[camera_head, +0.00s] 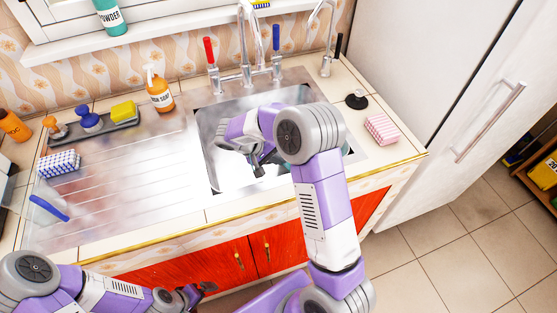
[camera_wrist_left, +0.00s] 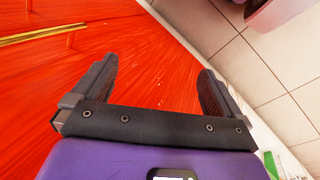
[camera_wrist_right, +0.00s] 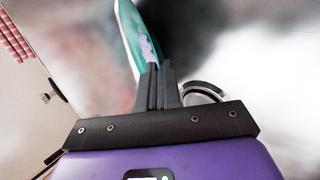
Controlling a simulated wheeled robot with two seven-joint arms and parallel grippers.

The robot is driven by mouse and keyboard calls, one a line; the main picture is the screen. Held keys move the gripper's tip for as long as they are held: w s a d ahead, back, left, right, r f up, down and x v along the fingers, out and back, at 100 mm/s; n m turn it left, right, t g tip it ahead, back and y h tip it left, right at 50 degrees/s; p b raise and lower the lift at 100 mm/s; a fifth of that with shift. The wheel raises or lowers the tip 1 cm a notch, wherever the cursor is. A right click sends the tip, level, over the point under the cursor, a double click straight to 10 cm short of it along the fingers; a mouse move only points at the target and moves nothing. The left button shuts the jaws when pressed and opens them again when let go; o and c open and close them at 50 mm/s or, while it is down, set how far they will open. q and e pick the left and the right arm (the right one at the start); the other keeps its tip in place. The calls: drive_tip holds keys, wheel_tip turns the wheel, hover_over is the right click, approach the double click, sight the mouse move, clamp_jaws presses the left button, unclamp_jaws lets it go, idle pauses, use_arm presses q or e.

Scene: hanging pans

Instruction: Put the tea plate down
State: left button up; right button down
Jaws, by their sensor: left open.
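The tea plate (camera_wrist_right: 131,38), teal with a pale pattern, shows nearly edge-on in the right wrist view. Its lower edge meets the fingertips of my right gripper (camera_wrist_right: 160,80), which looks shut on it. In the head view my right gripper (camera_head: 258,163) is over the sink (camera_head: 222,178), and my arm hides most of the plate. A teal sliver shows just right of that arm. Whether the plate touches the sink cannot be told. My left gripper (camera_head: 203,289) is low in front of the red cabinet; its fingers (camera_wrist_left: 160,85) are apart and empty in the left wrist view.
The ribbed drainboard (camera_head: 125,180) left of the sink is mostly clear. A sponge tray (camera_head: 105,132), soap bottle (camera_head: 158,90) and checked block (camera_head: 59,164) stand around it. Faucets (camera_head: 245,50) rise behind the sink. A pink sponge (camera_head: 382,129) and black plug (camera_head: 356,99) lie right.

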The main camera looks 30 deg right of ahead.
drive_tip(key=shift+r, duration=0.1)
drive_tip(key=c, duration=1.7)
unclamp_jaws()
drive_tip(key=o, duration=0.4)
drive_tip(key=shift+c, duration=0.2)
drive_tip(key=shift+r, duration=0.1)
drive_tip(key=p+v, duration=0.4)
drive_tip(key=v, duration=0.8)
drive_tip(key=shift+a, duration=0.1)
